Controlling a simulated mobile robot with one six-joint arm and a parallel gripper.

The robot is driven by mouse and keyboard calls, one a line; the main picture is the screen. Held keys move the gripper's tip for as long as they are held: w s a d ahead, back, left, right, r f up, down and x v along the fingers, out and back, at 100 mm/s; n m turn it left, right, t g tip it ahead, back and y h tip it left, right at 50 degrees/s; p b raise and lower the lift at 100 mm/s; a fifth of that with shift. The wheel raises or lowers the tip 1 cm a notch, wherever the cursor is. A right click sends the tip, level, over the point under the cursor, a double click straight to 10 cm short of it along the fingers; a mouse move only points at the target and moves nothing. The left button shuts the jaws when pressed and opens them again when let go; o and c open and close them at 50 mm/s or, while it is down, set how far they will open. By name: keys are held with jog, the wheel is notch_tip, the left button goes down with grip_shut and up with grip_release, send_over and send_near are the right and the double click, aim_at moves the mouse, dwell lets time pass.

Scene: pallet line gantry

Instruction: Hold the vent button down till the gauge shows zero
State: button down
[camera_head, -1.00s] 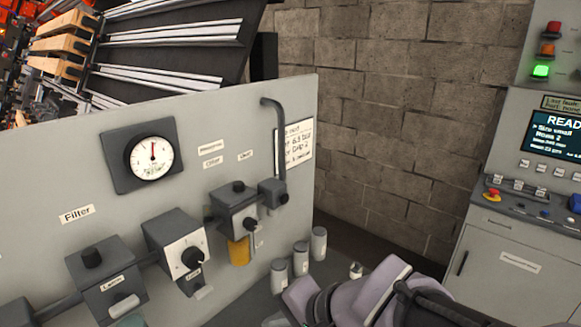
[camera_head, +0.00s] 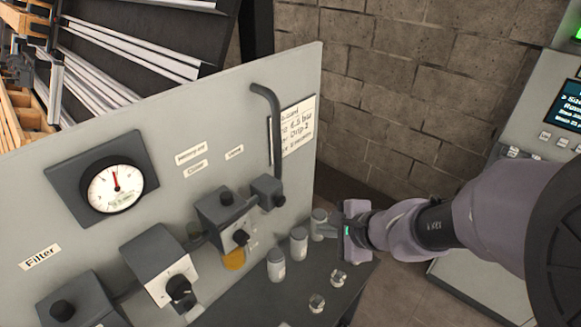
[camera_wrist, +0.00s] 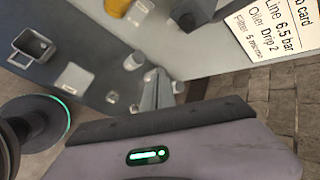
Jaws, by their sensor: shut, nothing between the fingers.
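The round gauge (camera_head: 116,188) is on the grey panel (camera_head: 220,120) at the left, its red needle pointing nearly straight up. No vent button can be told for certain. A small dark box (camera_head: 267,190) with a knob sits under the bent pipe. Left of it is a block (camera_head: 222,212) with a top cap, a front knob and an amber bowl (camera_head: 234,259). My gripper (camera_head: 322,228) is shut and empty, right of the panel by the grey canisters, touching nothing that I can make out. Its fingers show in the wrist view (camera_wrist: 157,88).
Grey canisters (camera_head: 299,243) and small clear cups (camera_head: 317,303) stand on the dark shelf before the panel. The bent pipe (camera_head: 275,130) juts from the panel beside a written card (camera_head: 298,125). A control cabinet (camera_head: 520,140) is at the right. A block wall stands behind.

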aim_at(281, 201)
jog(key=w+a, duration=0.5)
jog(key=a, duration=0.2)
jog(key=shift+w+p, duration=0.25)
jog(key=shift+p, duration=0.15)
dwell(1.8)
jog(key=shift+w+a, duration=0.25)
jog(key=shift+a, duration=0.1)
jog(key=shift+w+a, duration=0.35)
jog(key=shift+a, duration=0.1)
dwell(4.3)
